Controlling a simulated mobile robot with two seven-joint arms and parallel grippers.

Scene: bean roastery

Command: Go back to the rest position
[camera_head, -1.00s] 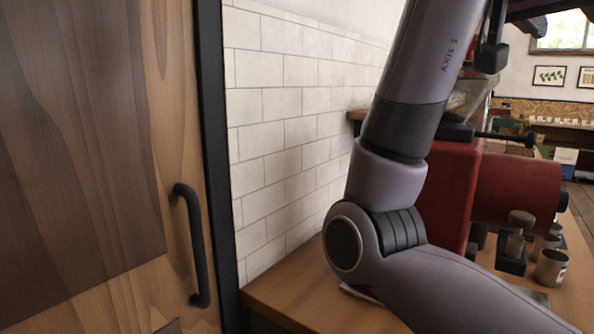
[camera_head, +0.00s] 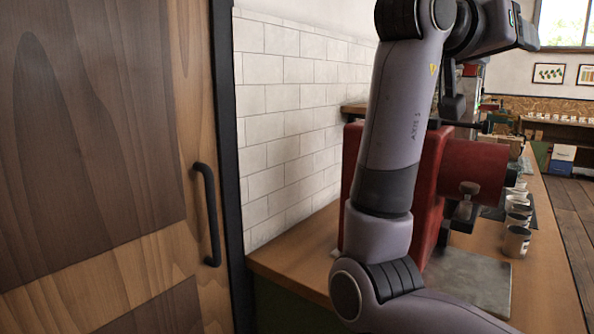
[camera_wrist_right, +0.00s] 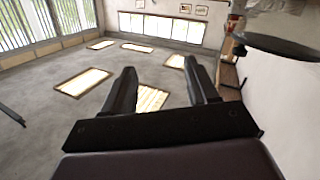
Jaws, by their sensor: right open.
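My right gripper (camera_wrist_right: 163,92) shows in the right wrist view. Its two dark fingers stand apart with nothing between them, over a view of the open grey floor. In the head view my grey right arm rises across the middle, bent at the elbow, in front of a red machine (camera_head: 462,165). My left gripper is in neither view.
A wooden door (camera_head: 90,150) with a black handle (camera_head: 209,215) stands at the left. A wooden counter (camera_head: 548,255) carries the red machine, a grey plate (camera_head: 475,278) and several metal cups (camera_head: 516,241). In the wrist view a dark round plate (camera_wrist_right: 280,46) juts in at upper right.

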